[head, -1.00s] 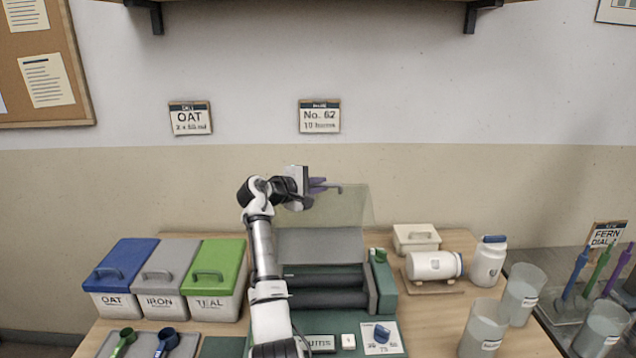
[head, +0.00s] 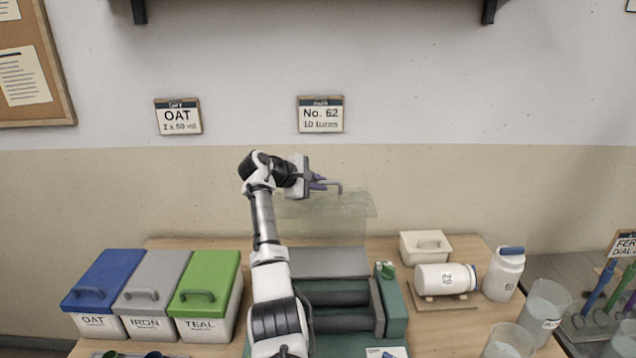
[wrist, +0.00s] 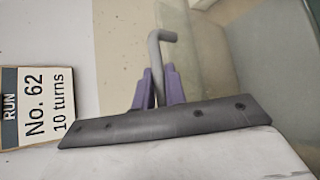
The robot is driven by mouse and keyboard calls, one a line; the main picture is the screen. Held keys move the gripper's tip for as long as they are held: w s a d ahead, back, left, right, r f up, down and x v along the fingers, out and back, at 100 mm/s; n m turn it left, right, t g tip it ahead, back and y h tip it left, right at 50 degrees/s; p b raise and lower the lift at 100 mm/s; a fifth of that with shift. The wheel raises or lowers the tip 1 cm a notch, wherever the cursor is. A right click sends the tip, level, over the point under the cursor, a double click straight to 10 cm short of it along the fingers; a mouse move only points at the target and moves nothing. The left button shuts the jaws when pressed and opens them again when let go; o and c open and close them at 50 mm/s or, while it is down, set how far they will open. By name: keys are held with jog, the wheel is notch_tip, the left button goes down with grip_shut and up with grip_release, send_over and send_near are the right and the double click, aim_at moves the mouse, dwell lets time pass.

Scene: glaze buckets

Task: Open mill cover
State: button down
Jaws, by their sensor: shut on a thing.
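The mill (head: 396,312) stands on the table with dark rollers (head: 335,293) exposed. Its clear cover (head: 350,207) is raised, standing up above the back of the mill. My gripper (head: 319,183) is at the cover's top edge, its purple fingers shut on the grey bent handle (head: 338,187). In the wrist view the fingers (wrist: 157,88) are closed around the handle (wrist: 161,42), with the clear cover (wrist: 212,50) just beyond. My arm hides the left part of the mill.
Blue, grey and green lidded bins (head: 207,295) stand left of the mill. A white box (head: 424,246), a lying jar (head: 443,278), an upright jar (head: 504,274) and clear beakers (head: 546,308) are on the right. Wall cards hang behind; a shelf (head: 310,10) is overhead.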

jog(key=shift+r, duration=0.1)
jog(key=c, duration=1.5)
grip_release()
jog(key=shift+o, duration=0.2)
jog(key=shift+s+a, duration=0.1)
jog(key=shift+s+a+r+b, duration=0.1)
jog(key=shift+s+a+b, duration=0.1)
jog(key=shift+a+b, duration=0.15)
jog(key=b+v, duration=0.4)
jog(key=v, duration=0.9)
jog(key=shift+r, duration=0.2)
jog(key=shift+d, duration=0.15)
